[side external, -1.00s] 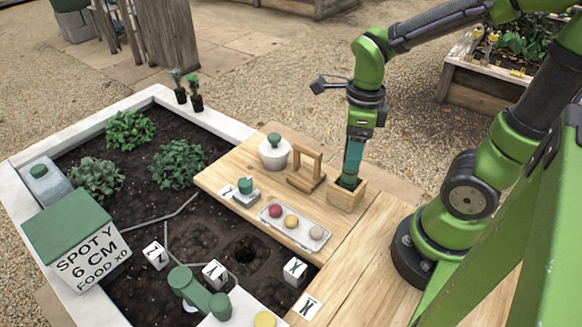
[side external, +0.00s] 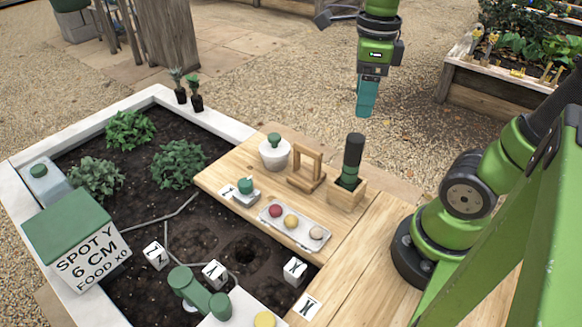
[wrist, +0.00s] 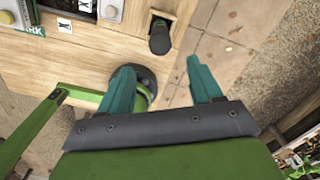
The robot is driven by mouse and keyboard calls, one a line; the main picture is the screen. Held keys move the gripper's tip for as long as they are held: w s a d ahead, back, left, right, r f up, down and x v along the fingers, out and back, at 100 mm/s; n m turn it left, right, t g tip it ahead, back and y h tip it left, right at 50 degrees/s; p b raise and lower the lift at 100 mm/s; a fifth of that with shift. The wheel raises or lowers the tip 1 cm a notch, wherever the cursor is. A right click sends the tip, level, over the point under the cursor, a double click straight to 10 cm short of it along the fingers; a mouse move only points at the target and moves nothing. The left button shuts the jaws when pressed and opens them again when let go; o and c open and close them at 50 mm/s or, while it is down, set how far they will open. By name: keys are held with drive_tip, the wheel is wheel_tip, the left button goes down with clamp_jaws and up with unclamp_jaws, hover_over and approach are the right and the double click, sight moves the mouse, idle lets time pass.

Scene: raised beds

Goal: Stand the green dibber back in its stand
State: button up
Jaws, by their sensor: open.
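The green dibber (side external: 353,152) stands upright in its wooden block stand (side external: 346,196), its dark-topped handle sticking up out of the top. In the wrist view the dibber (wrist: 160,38) is seen from above, inside the stand (wrist: 181,10). How deep its lower end sits is hidden by the stand. My gripper (side external: 366,112) is high above and a little to the right of the dibber, apart from it. In the wrist view the teal fingers of my gripper (wrist: 163,82) are spread wide with nothing between them.
On the wooden board, a wooden frame (side external: 307,184) stands just left of the stand, with a white pot (side external: 274,157) beyond it. A tray (side external: 270,224) of several coloured balls lies in front. Plants and lettered cubes occupy the soil bed (side external: 190,215). The air around my gripper is clear.

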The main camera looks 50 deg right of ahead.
drive_tip(key=n, duration=0.2)
drive_tip(key=a+n, duration=0.1)
drive_tip(key=shift+n+t, duration=0.4)
drive_tip(key=a+n+t, duration=0.1)
drive_tip(key=n+t, duration=0.1)
drive_tip(key=n, duration=0.5)
drive_tip(key=w+a+n+t+y, duration=0.1)
drive_tip(key=a+n+t, duration=0.1)
drive_tip(key=n, duration=0.6)
drive_tip(key=a+f+n+t, duration=0.1)
drive_tip(key=a+n+t, duration=0.1)
drive_tip(key=n, duration=0.5)
drive_tip(key=shift+w+a+n+y, duration=0.2)
drive_tip(key=shift+n+y, duration=0.2)
